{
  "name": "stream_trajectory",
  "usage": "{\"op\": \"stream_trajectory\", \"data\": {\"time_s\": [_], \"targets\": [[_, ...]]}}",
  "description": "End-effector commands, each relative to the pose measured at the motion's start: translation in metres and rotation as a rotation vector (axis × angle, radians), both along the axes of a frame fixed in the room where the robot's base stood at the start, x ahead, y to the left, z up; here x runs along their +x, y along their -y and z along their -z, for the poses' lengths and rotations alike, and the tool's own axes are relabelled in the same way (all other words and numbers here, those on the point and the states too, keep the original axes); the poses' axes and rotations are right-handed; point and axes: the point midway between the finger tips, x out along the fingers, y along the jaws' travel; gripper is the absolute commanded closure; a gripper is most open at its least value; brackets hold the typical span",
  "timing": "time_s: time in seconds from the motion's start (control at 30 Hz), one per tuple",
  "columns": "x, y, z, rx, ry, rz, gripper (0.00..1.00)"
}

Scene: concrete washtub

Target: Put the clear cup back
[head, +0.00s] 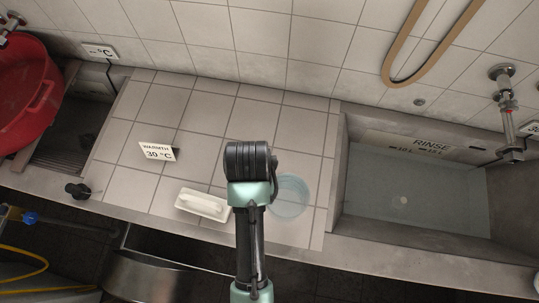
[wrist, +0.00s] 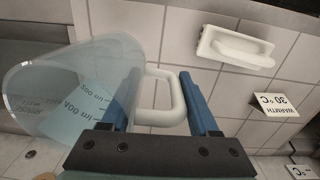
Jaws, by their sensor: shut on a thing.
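The clear cup (wrist: 88,85) is a see-through jug with volume marks and a white handle (wrist: 176,100); its lower part looks bluish. My gripper (wrist: 160,76) has its blue fingers on either side of that handle and is shut on it. In the head view the cup (head: 291,197) shows to the right of my arm, over the right part of the tiled counter (head: 200,112). My arm hides the fingers and handle there. I cannot tell whether the cup's bottom touches the tiles.
A white block with a raised grip (head: 202,205) lies left of my arm. A sign reading 30 °C (head: 157,151) stands farther left, and a black knob (head: 77,190) sits near the front edge. The rinse basin (head: 400,205) is right; a red tub (head: 28,95) is far left.

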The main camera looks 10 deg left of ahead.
Motion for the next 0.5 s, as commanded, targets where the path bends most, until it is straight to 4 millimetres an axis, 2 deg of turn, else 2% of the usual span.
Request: {"op": "stream_trajectory", "data": {"time_s": [0.2,0.5], "targets": [[-0.001,0.000,0.041,-0.001,-0.005,-0.001,1.00],[-0.001,0.000,0.076,-0.001,-0.004,-0.001,1.00]]}}
